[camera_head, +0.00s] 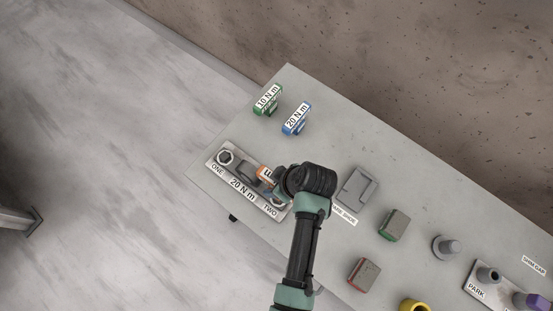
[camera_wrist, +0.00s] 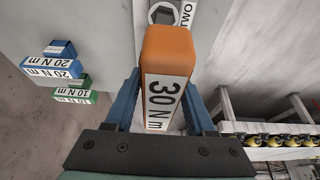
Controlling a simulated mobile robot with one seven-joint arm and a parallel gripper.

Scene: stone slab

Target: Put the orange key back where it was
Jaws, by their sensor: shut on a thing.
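The orange key (camera_head: 264,174), labelled 30 N m in the wrist view (camera_wrist: 166,58), is between the blue fingers of my gripper (camera_wrist: 163,105), which is shut on it. In the head view the key is over or beside the metal plate (camera_head: 219,171) marked ONE, 20 N m and TWO; I cannot tell whether it touches. My wrist hides part of the key and plate. A hex fitting (camera_wrist: 163,13) by TWO shows just beyond the key. The green key (camera_head: 267,100), 10 N m, and the blue key (camera_head: 296,119), 20 N m, stand near the slab's back left.
Right of my arm are a grey stepped block (camera_head: 357,188), a green-edged block (camera_head: 395,224), a red-edged block (camera_head: 364,274), a grey knob (camera_head: 447,247), a yellow ring (camera_head: 414,306) and a PARK plate (camera_head: 476,291). Bare slab surrounds the green and blue keys.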

